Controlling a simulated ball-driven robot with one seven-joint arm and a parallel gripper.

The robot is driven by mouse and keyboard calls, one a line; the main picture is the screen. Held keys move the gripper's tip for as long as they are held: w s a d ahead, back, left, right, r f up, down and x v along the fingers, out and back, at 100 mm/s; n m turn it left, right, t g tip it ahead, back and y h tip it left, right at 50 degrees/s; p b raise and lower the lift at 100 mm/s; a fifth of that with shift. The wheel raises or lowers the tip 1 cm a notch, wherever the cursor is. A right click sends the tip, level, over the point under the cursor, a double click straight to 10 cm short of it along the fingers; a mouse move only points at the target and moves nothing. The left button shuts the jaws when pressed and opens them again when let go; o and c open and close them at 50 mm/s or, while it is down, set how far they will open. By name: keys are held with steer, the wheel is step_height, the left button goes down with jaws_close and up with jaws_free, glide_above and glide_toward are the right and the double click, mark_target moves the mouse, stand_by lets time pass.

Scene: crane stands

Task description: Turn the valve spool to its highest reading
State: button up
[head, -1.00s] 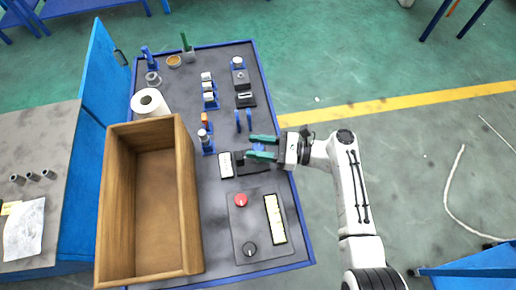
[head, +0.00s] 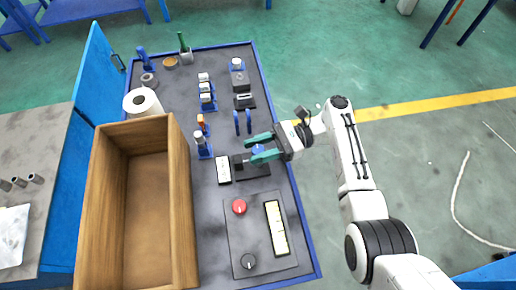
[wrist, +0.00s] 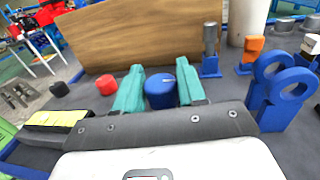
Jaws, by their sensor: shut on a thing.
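The valve spool is a blue round knob (head: 258,149) on a dark block (head: 256,169) near the right side of the grey bench top. In the wrist view the blue knob (wrist: 159,92) stands between my two green fingers, with a pale mark on its top. My gripper (head: 253,150) reaches in from the right and is shut on the knob; it also shows in the wrist view (wrist: 159,76). A white reading plate (head: 223,170) lies left of the block. Its reading is too small to tell.
A panel with a red knob (head: 239,206), a black knob (head: 248,261) and a yellowish strip (head: 276,228) lies nearer. A wooden box (head: 184,215) fills the left side. Blue upright rings (head: 243,122) stand just beyond my gripper.

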steer(key=o, duration=0.9)
steer(key=shift+o, duration=0.2)
steer(key=shift+d, duration=0.1)
steer(key=b+v, duration=0.2)
steer(key=v, duration=0.6)
steer(key=shift+w+d+f+b, duration=0.15)
steer(key=shift+w+d+b, duration=0.05)
steer(key=shift+b, duration=0.15)
steer(key=shift+b+v, duration=0.3)
steer(key=shift+v, duration=0.8)
steer(key=shift+d, duration=0.1)
